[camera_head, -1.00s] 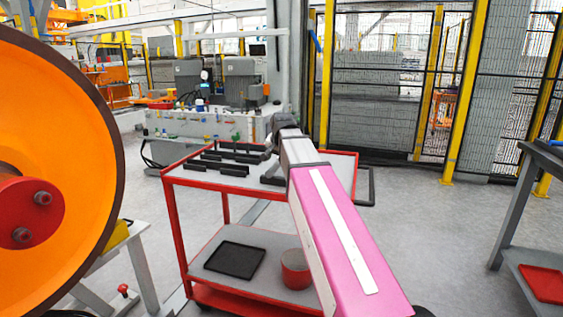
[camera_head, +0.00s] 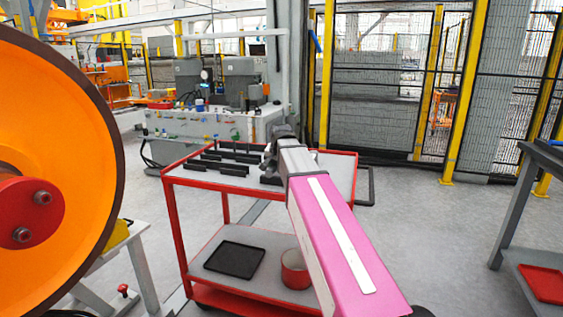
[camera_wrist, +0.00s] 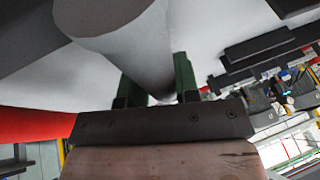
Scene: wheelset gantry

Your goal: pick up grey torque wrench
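A smooth grey cylinder (camera_wrist: 125,38), which looks like part of the grey torque wrench, fills the upper middle of the wrist view, close to the camera. My gripper (camera_wrist: 155,75) has its two green fingers apart, one on each side of the cylinder's narrower-looking lower part. I cannot tell whether the fingers touch it. In the head view my gripper (camera_head: 270,163) is low over the top of the red trolley (camera_head: 225,182), right of the dark bars. My arm hides part of that spot, and the wrench cannot be made out there.
Several dark bars (camera_head: 232,158) lie on the trolley top, left of my gripper. The lower shelf holds a black tray (camera_head: 235,260) and a red round container (camera_head: 295,268). A large orange wheel (camera_head: 60,130) stands at left. Open floor lies right of the trolley.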

